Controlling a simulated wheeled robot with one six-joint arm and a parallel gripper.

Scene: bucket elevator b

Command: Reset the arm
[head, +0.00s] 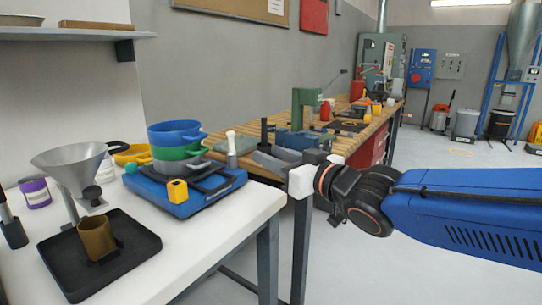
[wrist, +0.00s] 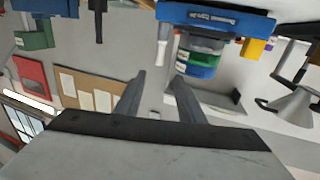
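My blue arm (head: 465,215) reaches in from the right in the head view. Its dark wrist bends beside the front corner of the white table, and my gripper (head: 274,158) points left towards the blue scale. In the wrist view, which is upside down, my gripper (wrist: 159,77) shows two grey fingers apart with nothing between them. The fingers point towards the wall and the things on the table.
The white table (head: 225,215) holds a blue scale (head: 185,200), stacked coloured sieves (head: 178,140), a metal funnel (head: 75,165) and a black tray (head: 130,250) with a brown cup (head: 97,238). A wooden workbench (head: 345,135) stands behind.

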